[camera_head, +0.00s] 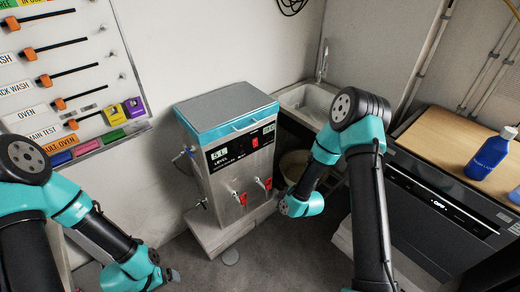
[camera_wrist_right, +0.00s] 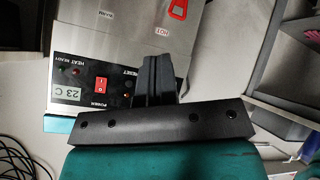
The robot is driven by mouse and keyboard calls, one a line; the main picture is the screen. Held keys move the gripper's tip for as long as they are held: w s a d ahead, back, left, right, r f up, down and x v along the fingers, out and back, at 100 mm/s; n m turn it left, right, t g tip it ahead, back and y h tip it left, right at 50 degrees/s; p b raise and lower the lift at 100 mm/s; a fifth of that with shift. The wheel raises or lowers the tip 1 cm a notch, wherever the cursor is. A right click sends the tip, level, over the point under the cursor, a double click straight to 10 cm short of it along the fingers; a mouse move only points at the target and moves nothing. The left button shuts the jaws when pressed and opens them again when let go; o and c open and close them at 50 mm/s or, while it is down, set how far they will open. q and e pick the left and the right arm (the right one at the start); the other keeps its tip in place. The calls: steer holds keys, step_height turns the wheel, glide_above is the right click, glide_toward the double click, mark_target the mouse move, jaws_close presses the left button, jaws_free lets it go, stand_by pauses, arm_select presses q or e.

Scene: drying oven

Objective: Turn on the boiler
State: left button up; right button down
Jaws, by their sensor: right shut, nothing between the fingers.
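The boiler (camera_head: 235,165) is a steel box with a teal-rimmed lid, standing on a low base in the head view. Its black front panel bears a red power switch (camera_head: 255,141), and red taps are below. In the right wrist view the panel appears upside down, with the red switch (camera_wrist_right: 101,84) marked POWER and a 23 C display (camera_wrist_right: 67,95). My right gripper (camera_wrist_right: 158,65) is shut and empty, in front of the boiler front, beside the switch in that view. Contact cannot be told. My left arm is at the lower left in the head view; its fingers are unclear.
A dark appliance (camera_head: 430,205) and a wooden counter (camera_head: 450,145) with a blue bottle (camera_head: 490,155) are at the right. Floor in front is clear.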

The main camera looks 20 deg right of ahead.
mark_target(256, 146)
steer(key=w+d+r+n+t+y, duration=0.1)
steer(key=w+d+r+n+t, duration=0.2)
steer(key=w+r+n+t, duration=0.3)
steer(key=w+r+n, duration=0.2)
steer(key=w+n, duration=0.3)
steer(key=shift+w+d+r+y, duration=0.2)
steer(key=shift+w+d+y, duration=0.1)
steer(key=shift+w, duration=0.1)
steer(key=x, duration=1.4)
steer(key=shift+w+r, duration=0.1)
steer(key=shift+r, duration=0.15)
